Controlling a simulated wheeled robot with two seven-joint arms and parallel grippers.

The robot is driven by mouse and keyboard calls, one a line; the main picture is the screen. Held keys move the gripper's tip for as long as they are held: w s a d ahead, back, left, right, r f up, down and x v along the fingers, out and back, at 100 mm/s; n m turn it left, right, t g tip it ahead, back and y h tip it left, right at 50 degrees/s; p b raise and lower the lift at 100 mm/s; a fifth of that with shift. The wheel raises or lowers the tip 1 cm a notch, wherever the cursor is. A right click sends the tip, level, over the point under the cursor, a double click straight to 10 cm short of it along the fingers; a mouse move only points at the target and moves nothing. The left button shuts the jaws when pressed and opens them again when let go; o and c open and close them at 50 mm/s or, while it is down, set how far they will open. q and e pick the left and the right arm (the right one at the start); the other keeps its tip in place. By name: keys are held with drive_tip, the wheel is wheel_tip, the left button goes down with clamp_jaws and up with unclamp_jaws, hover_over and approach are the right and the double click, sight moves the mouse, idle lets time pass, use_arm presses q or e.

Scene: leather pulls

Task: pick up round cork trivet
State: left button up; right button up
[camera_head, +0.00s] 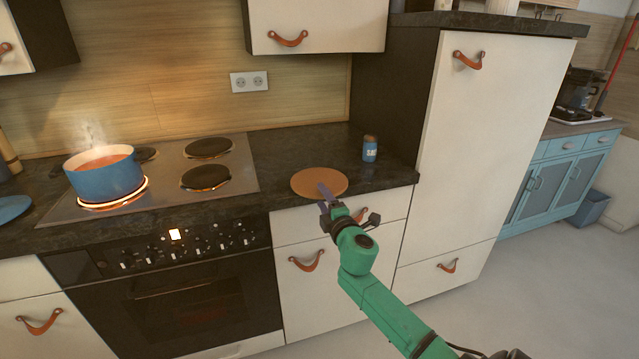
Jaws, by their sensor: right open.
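The round cork trivet (306,180) is a flat tan disc lying on the dark countertop, right of the stove. My right gripper (325,193) is at the trivet's front right edge, with its fingers over or beside the rim in the picture. The gripper is open, and I cannot tell whether a finger touches the trivet. The fingers and wrist hide a small part of the trivet's front edge. My left gripper is not in view.
A small blue jar (369,149) stands behind and right of the trivet. A blue pot (104,174) steams on a glowing burner of the stove (165,180) at left. A tall white cabinet (470,140) bounds the counter at right. The counter (275,150) behind the trivet is clear.

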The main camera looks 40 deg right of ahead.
drive_tip(key=shift+w+d, duration=0.1)
drive_tip(key=shift+w, duration=0.35)
clamp_jaws()
drive_tip(key=shift+r, duration=0.1)
